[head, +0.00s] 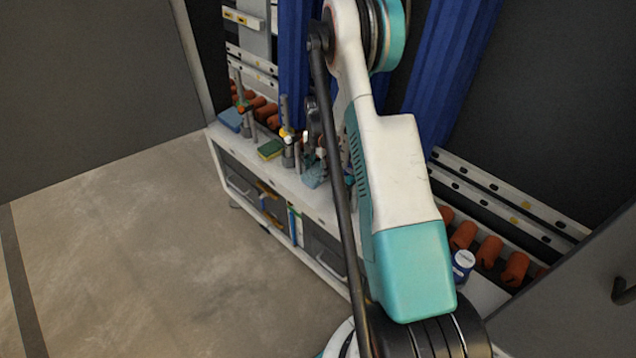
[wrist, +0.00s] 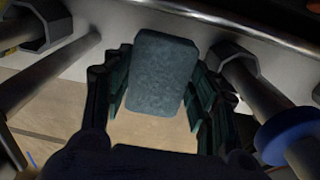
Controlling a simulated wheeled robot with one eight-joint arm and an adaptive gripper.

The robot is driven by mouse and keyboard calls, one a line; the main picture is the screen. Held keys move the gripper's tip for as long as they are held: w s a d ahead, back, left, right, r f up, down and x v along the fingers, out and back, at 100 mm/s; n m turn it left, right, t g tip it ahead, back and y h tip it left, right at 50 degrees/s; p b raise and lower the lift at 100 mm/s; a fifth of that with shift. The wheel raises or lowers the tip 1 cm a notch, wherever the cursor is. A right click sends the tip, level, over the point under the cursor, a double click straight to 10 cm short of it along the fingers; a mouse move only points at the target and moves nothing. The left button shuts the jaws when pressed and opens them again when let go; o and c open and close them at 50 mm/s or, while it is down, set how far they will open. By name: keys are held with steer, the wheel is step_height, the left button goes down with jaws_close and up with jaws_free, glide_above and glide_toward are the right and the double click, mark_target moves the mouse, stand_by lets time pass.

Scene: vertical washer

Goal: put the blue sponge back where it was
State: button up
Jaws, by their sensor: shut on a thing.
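In the wrist view a blue-grey sponge (wrist: 160,72) stands between the two dark fingers of my gripper (wrist: 157,80). The fingers are shut on its sides, and its upper part sticks out past the fingertips. In the head view my arm and its dark rod cover much of the area around my gripper, so I cannot make out its fingers there. A blue sponge (head: 231,118) lies at the far left end of the white bench top (head: 318,203). A pale blue-teal piece (head: 314,174) shows beside the rod; I cannot tell whether it is the held sponge.
A green and yellow sponge (head: 270,149) lies on the bench. Metal posts (head: 288,135) stand near it. In the wrist view, posts flank my gripper, one with a blue ring (wrist: 272,140). A row of orange-brown parts (head: 489,250) and a white jar (head: 463,262) are right of my arm.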

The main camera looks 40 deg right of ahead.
mark_target(318, 178)
steer(key=shift+f+b, duration=0.9)
steer(key=shift+f, duration=1.75)
steer(key=shift+c, duration=0.4)
steer(key=o, duration=1)
step_height(318, 178, up, 12)
steer(key=p, duration=0.4)
